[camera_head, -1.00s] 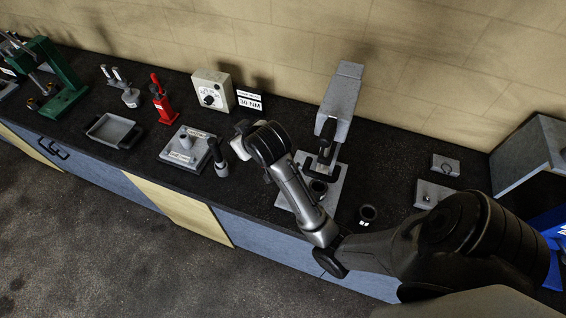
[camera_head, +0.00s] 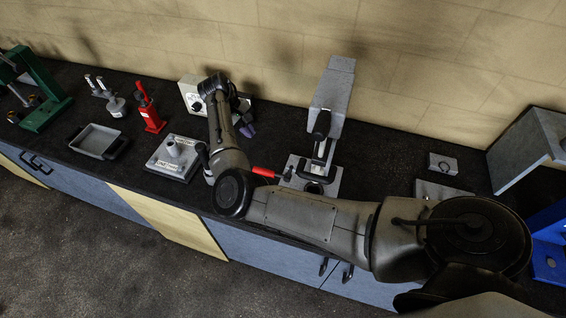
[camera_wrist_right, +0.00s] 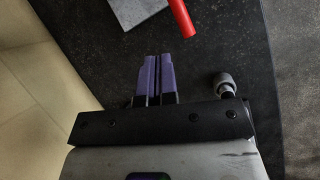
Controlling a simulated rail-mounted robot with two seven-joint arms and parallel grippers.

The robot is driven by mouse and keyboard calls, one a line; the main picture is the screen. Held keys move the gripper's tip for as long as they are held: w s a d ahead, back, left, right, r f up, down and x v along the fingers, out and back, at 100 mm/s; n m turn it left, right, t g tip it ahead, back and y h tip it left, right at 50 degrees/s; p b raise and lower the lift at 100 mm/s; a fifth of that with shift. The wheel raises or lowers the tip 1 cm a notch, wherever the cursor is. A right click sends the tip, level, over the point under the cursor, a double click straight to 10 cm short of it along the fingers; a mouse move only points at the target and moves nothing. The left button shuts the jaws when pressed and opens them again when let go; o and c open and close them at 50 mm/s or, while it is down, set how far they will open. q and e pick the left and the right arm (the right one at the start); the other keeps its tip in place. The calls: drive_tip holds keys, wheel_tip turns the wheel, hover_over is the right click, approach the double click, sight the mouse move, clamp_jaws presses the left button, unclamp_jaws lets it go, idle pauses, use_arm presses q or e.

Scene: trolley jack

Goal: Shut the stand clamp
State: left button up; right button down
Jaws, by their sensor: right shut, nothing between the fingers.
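The grey stand (camera_head: 333,90) stands against the wall, with a black clamp part (camera_head: 321,128) on its front and a flat grey base plate (camera_head: 326,182). A red handle (camera_head: 264,172) sticks out to the left at the base plate; it also shows in the right wrist view (camera_wrist_right: 182,18), beside a grey plate edge (camera_wrist_right: 132,10). I cannot tell whether the clamp is open or shut. My right gripper (camera_head: 248,130) is left of the stand, apart from the handle. Its purple fingers (camera_wrist_right: 155,78) are together and empty. My left gripper is out of view.
A boxed dial (camera_head: 190,95) stands behind my right wrist. Grey blocks (camera_head: 443,164) lie right. My right arm covers part of the bench's front edge.

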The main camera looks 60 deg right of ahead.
drive_tip(key=n+g, duration=0.1)
drive_tip(key=s+a+n+g, duration=0.1)
drive_tip(key=n, duration=0.2)
drive_tip(key=shift+s+a+f+g, duration=0.25)
drive_tip(key=shift+s+f+g, duration=0.05)
drive_tip(key=shift+s+g, duration=0.1)
drive_tip(key=x, duration=1)
drive_tip(key=shift+s+d, duration=0.1)
drive_tip(key=shift+s+d+f+p, duration=0.15)
drive_tip(key=shift+s+p, duration=0.3)
drive_tip(key=shift+s, duration=0.45)
drive_tip(key=shift+s+d+f+p, duration=0.2)
drive_tip(key=shift+s+p, duration=0.25)
drive_tip(key=shift+s, duration=0.5)
